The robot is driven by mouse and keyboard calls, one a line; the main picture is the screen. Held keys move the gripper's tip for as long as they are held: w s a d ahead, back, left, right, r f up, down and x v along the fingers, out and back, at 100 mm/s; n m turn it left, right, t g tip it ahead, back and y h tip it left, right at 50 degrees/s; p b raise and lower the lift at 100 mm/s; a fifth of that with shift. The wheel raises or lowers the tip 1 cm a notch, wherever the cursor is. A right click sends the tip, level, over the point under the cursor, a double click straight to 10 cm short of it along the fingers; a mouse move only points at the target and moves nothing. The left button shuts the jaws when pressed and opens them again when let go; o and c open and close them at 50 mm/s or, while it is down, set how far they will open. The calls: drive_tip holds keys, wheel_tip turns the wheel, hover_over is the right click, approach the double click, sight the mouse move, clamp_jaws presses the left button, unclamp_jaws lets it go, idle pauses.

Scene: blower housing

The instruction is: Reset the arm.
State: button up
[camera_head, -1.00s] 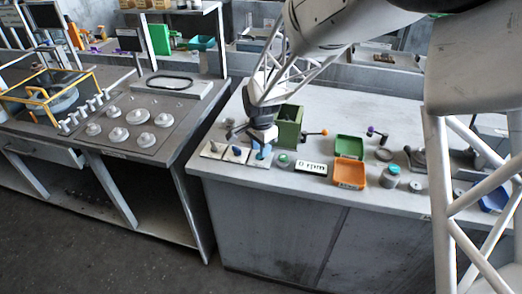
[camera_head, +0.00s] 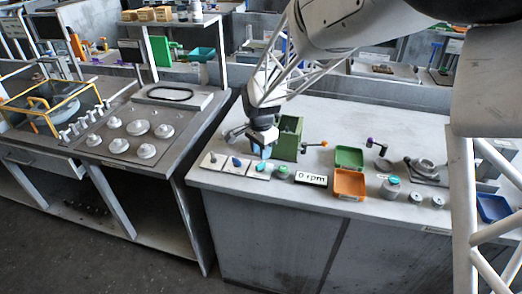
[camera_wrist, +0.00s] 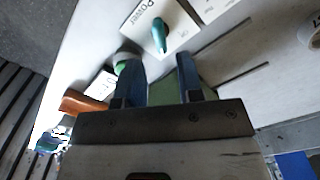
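My gripper (camera_head: 264,152) is over the front left part of the right-hand bench, just above the row of switch plates. In the wrist view its two blue fingers (camera_wrist: 158,72) stand apart with a gap between them, and nothing is held. A teal knob (camera_wrist: 160,35) on a white plate marked "Power" lies just beyond the fingertips, apart from them. In the head view this knob (camera_head: 262,167) is partly hidden under the gripper. A green button (camera_head: 282,171) and a display reading "0 rpm" (camera_head: 311,178) sit to its right.
A green block-like housing (camera_head: 289,137) stands close beside the gripper. An orange tray (camera_head: 349,184), a green tray (camera_head: 349,157), a teal-topped cylinder (camera_head: 390,187) and a blue tray (camera_head: 493,207) lie to the right. A stove-like panel (camera_head: 138,127) is on the left bench. The bench's back is mostly clear.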

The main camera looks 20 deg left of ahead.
drive_tip(key=shift+d+r, duration=0.1)
drive_tip(key=s+d+r+n, duration=0.1)
drive_tip(key=s+d+r, duration=0.3)
drive_tip(key=d, duration=0.3)
drive_tip(key=s+d+r+n+t, duration=0.1)
drive_tip(key=s+d+r, duration=0.2)
drive_tip(key=d+r, duration=0.35)
drive_tip(key=s+d+r+n, duration=0.1)
drive_tip(key=s+d+r, duration=0.25)
drive_tip(key=d, duration=0.55)
drive_tip(key=s+d+r+n, duration=0.1)
drive_tip(key=s+d+n, duration=0.1)
drive_tip(key=s+d, duration=0.5)
drive_tip(key=s+d+n+t, duration=0.1)
drive_tip(key=s+d, duration=0.5)
drive_tip(key=s, duration=0.7)
drive_tip(key=shift+s+d+r+n+t, duration=0.25)
drive_tip(key=shift+d+r+n+t, duration=0.05)
drive_tip(key=shift+d+r+n, duration=0.1)
